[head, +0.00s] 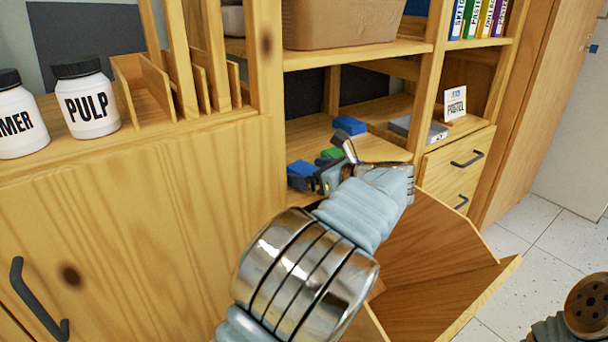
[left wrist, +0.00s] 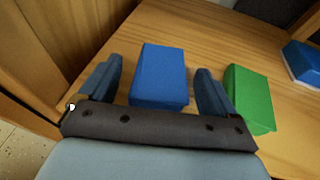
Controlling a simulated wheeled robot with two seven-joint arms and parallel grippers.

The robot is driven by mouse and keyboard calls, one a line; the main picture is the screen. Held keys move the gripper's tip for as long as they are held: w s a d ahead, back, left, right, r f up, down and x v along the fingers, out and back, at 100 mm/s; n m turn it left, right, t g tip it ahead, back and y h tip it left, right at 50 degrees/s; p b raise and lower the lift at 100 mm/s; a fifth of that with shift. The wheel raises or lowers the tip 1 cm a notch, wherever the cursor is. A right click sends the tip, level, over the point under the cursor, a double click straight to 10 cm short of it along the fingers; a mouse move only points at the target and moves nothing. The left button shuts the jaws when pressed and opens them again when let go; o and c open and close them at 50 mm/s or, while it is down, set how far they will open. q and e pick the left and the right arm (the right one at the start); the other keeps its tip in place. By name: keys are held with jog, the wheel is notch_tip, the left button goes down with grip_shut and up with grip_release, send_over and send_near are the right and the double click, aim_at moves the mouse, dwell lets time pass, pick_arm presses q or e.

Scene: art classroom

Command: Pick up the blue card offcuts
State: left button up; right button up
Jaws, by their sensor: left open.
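A blue block-like stack (head: 302,168), probably the blue card offcuts, lies on the wooden shelf. In the left wrist view the blue stack (left wrist: 163,75) sits between the two fingers of my left gripper (left wrist: 159,68). The gripper is open, with visible gaps on both sides of the stack. In the head view my left gripper (head: 314,173) is at the shelf, partly hidden by its own wrist. My right gripper is not in view.
A green block (left wrist: 250,97) lies just right of the right finger. Another blue piece with a white edge (left wrist: 303,60) lies farther right. A wooden upright stands left of the fingers. An open wooden panel (head: 440,265) is below the shelf. Jars (head: 90,100) stand at left.

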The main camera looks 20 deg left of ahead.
pick_arm(q)
jog(key=c, duration=1.1)
jog(key=shift+r, duration=0.15)
